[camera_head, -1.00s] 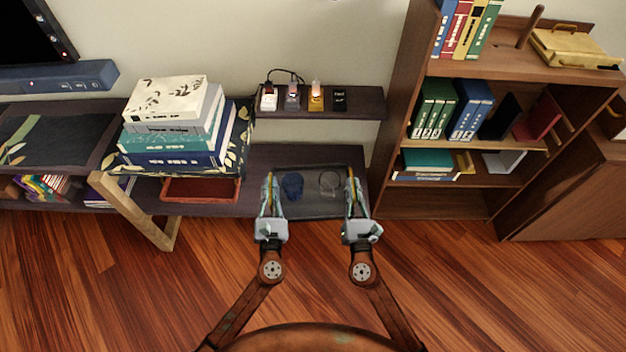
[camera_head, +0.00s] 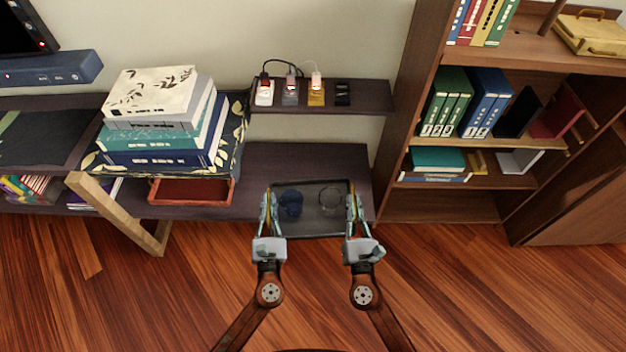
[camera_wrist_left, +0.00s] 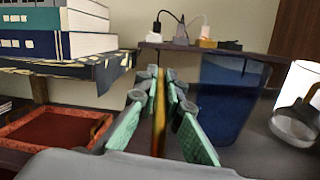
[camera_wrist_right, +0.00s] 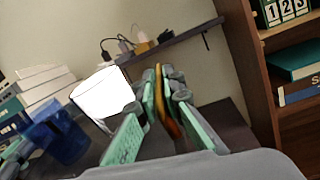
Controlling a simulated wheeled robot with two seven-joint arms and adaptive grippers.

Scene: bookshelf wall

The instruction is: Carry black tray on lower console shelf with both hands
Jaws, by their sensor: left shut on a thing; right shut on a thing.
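The black tray (camera_head: 311,226) is in front of the lower console shelf (camera_head: 300,160) in the head view, overlapping its front edge. A blue cup (camera_head: 291,202) and a clear glass mug (camera_head: 330,201) stand in it. My left gripper (camera_head: 268,207) is shut on the tray's left side, and my right gripper (camera_head: 354,207) is shut on its right side. In the left wrist view the fingers (camera_wrist_left: 162,100) close around an orange-brown handle, with the blue cup (camera_wrist_left: 225,95) beside them. The right wrist view shows a similar handle (camera_wrist_right: 167,115) between the fingers. The tray looks roughly level.
A red tray (camera_head: 190,192) and stacked books (camera_head: 160,120) are on the left. An upper shelf (camera_head: 370,97) holds chargers (camera_head: 290,93) above the lower shelf. A bookcase (camera_head: 410,130) stands close on the right. Open wooden floor (camera_head: 180,300) lies in front.

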